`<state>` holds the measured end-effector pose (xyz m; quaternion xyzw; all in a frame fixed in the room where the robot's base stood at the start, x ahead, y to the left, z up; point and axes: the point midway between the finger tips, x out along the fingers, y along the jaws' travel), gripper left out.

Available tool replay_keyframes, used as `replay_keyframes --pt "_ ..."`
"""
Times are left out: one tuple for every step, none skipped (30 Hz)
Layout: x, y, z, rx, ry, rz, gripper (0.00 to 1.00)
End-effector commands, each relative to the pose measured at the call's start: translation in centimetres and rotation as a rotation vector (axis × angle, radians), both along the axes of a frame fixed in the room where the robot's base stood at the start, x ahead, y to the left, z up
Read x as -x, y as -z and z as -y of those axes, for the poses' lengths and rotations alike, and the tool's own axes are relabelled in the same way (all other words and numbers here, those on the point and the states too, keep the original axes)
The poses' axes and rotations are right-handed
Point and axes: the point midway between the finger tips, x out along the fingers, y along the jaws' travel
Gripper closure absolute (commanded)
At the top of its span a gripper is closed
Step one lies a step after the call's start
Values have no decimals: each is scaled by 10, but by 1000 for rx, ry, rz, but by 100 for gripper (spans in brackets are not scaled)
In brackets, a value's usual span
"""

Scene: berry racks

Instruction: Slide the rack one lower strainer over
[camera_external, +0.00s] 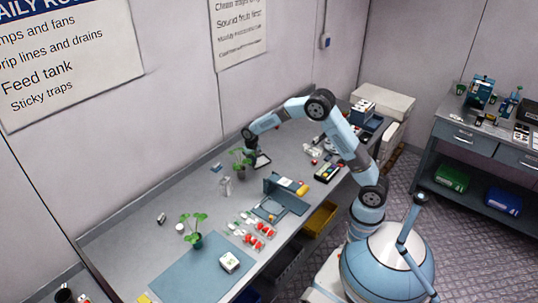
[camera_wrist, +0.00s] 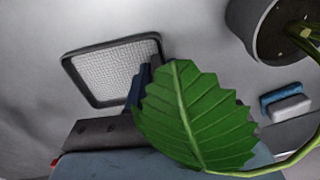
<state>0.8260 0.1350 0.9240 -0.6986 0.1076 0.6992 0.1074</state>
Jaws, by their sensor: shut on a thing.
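The strainer, a pale mesh panel in a dark rounded frame, shows in the wrist view (camera_wrist: 112,72) and beside my gripper in the external view (camera_external: 263,160). My gripper (camera_external: 252,156) is at the back of the bench, shut on the strainer's frame edge. In the wrist view a large green leaf (camera_wrist: 195,115) covers much of the fingers and the grip. I cannot tell whether the strainer touches the bench. A blue-grey rack with an upright panel (camera_external: 286,195) stands nearer the front edge, right of and in front of the gripper; its levels are too small to make out.
A potted plant (camera_external: 241,160) stands close beside my gripper; its dark pot (camera_wrist: 262,28) shows in the wrist view. The back-left bench is mostly clear.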

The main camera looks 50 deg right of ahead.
Motion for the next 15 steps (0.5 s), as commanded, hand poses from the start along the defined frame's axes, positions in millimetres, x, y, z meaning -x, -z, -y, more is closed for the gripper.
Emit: replay_keyframes --pt "0 0 -2 0 0 -1 100" --pt "0 0 -3 0 0 -1 100" --pt "0 0 -4 0 0 0 100" --pt "0 0 -4 0 0 0 100" --pt "0 0 -5 0 0 0 100" --pt "0 0 -5 0 0 0 100" --pt "0 0 -5 0 0 0 100" --pt "0 0 -5 0 0 0 100" --pt "0 0 -5 0 0 0 100" --pt "0 0 -5 0 0 0 100" --pt "0 0 -5 0 0 0 100" --pt "0 0 -5 0 0 0 100" --pt "0 0 -5 0 0 0 100" --pt "0 0 -5 0 0 0 80" --pt "0 0 -5 0 0 0 76"
